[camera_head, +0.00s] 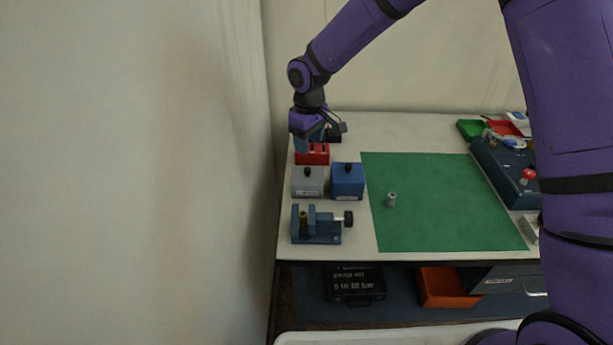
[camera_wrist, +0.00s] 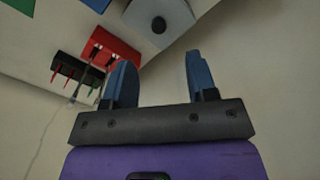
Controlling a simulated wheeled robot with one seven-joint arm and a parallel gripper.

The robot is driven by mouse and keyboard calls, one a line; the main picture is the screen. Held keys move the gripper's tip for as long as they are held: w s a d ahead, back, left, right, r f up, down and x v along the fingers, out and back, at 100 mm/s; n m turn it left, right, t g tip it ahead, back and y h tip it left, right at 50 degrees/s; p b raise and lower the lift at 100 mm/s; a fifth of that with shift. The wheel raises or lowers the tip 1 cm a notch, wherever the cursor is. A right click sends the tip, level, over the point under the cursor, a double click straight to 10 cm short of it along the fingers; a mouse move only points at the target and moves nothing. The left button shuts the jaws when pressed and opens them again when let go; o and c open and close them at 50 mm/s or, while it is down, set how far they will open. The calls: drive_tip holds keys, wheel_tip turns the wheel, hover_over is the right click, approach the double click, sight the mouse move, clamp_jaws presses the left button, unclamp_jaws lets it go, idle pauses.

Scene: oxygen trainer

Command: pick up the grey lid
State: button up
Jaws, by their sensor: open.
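The grey lid (camera_head: 308,174) with a black knob sits on a grey box (camera_head: 307,188) at the left of the table. In the wrist view the grey lid (camera_wrist: 170,18) shows at the top, beyond the fingertips, with its dark knob near the middle. My gripper (camera_head: 309,144) is above the back left of the table, behind the grey lid and near the red rack. In the wrist view my gripper (camera_wrist: 158,62) has its two blue fingers wide apart with nothing between them.
A blue box (camera_head: 347,181) with a black knob stands close to the right of the grey one. A red rack (camera_head: 313,158) is behind, and a blue vise (camera_head: 318,230) in front. A green mat (camera_head: 450,205) holds a small grey cylinder (camera_head: 391,200). The wall is close on the left.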

hover_over(307, 168)
drive_tip(key=f, duration=0.5)
drive_tip(key=shift+s+d+f, duration=0.1)
drive_tip(key=shift+s+d, duration=0.1)
drive_tip(key=shift+s, duration=0.2)
drive_tip(key=shift+w+a+f, duration=0.1)
drive_tip(key=shift+w+f, duration=0.05)
drive_tip(key=shift+f, duration=1.15)
drive_tip(key=shift+w+a+f, duration=0.1)
drive_tip(key=shift+w+f, duration=0.05)
drive_tip(key=shift+f, duration=1.15)
drive_tip(key=shift+c, duration=0.4)
clamp_jaws()
